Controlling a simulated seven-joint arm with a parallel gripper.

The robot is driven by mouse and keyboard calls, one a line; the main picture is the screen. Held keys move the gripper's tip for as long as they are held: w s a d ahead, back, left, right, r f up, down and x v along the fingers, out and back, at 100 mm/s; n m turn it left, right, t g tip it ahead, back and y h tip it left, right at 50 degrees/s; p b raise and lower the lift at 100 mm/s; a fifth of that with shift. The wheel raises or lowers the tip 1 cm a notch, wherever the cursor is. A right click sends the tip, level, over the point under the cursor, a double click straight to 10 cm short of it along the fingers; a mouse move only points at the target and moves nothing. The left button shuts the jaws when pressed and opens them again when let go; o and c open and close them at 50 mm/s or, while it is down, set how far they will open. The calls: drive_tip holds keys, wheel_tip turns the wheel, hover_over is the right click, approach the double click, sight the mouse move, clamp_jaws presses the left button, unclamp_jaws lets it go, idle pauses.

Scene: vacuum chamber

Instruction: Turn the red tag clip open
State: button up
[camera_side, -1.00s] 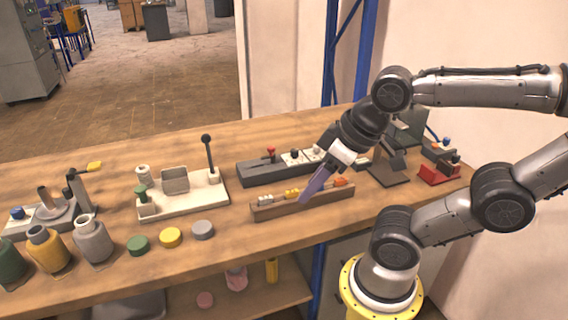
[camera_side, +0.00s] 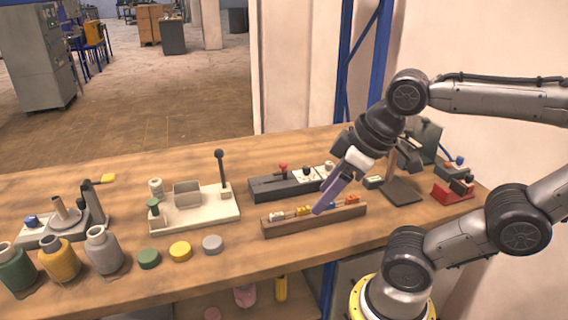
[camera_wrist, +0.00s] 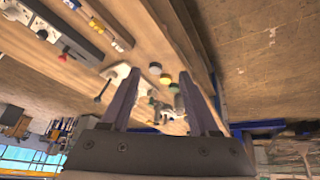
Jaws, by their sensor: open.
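My gripper (camera_side: 318,210) is open, its purple-grey fingers angled down and overlapping the middle of a wooden rail (camera_side: 314,220) in the side view; the gap to the rail is unclear. In the wrist view the two fingers (camera_wrist: 159,75) stand apart with nothing held between them. The rail carries small white and yellow pieces (camera_side: 290,212) left of the fingers and an orange-red piece (camera_side: 352,199) right of them. A red knob (camera_side: 283,168) stands on the dark grey block (camera_side: 266,189) behind; it also shows in the wrist view (camera_wrist: 62,57). I cannot tell which red piece is the tag clip.
A cream base with a black upright lever (camera_side: 220,170) stands left. A red-based device (camera_side: 453,193) and dark stand (camera_side: 402,191) are right. Bare wood lies between.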

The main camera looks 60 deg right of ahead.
drive_tip(key=w+d+r+n+g, duration=0.15)
drive_tip(key=w+d+r, duration=0.25)
drive_tip(key=w+r, duration=0.5)
drive_tip(key=m+g, duration=0.3)
drive_tip(key=g, duration=0.1)
hover_over(285, 163)
wheel_tip(285, 163, down, 11)
wheel_tip(285, 163, down, 13)
drive_tip(key=shift+f, duration=0.1)
drive_tip(key=shift+c, duration=0.4)
clamp_jaws()
